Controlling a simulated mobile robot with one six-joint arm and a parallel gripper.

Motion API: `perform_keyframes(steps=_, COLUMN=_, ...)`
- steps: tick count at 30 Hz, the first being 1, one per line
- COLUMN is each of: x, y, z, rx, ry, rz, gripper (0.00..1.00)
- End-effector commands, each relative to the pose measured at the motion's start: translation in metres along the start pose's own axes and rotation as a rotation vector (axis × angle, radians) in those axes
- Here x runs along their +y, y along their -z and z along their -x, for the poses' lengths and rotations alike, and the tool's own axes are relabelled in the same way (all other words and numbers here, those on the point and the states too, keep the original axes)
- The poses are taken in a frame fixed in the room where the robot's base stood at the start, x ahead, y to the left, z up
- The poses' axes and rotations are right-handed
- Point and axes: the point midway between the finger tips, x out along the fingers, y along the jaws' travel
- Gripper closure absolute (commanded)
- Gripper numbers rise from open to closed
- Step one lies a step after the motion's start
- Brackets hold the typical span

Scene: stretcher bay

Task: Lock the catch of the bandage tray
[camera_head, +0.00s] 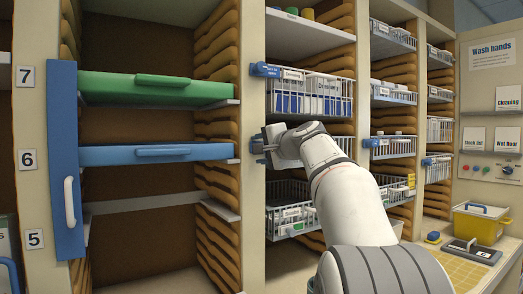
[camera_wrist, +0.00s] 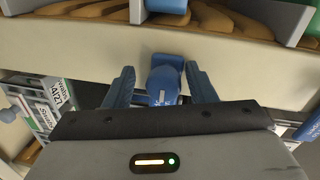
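A blue catch (camera_wrist: 165,78) sits on the cream post and lies between the two blue fingers of my gripper (camera_wrist: 160,80) in the wrist view. A gap shows on each side, so the fingers look open and not pressed on it. In the head view my gripper (camera_head: 271,147) is at the post, at the height of the catch (camera_head: 258,144) below the upper wire basket (camera_head: 318,96). My arm hides most of the tray at that level, and I cannot read its label. Whether this catch is locked I cannot tell.
Another blue catch (camera_head: 266,70) sits higher on the same post. A lower wire basket (camera_head: 291,218) hangs below my arm. To the left, a green shelf (camera_head: 150,90), a blue shelf (camera_head: 150,154) and a blue door with a white handle (camera_head: 66,160) stand in an open bay.

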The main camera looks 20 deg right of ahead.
Motion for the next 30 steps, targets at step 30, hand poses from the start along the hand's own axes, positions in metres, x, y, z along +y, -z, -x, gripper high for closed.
perform_keyframes(steps=30, x=0.000, y=0.000, z=0.079, rx=0.001, ry=0.001, rz=0.000, gripper=0.50)
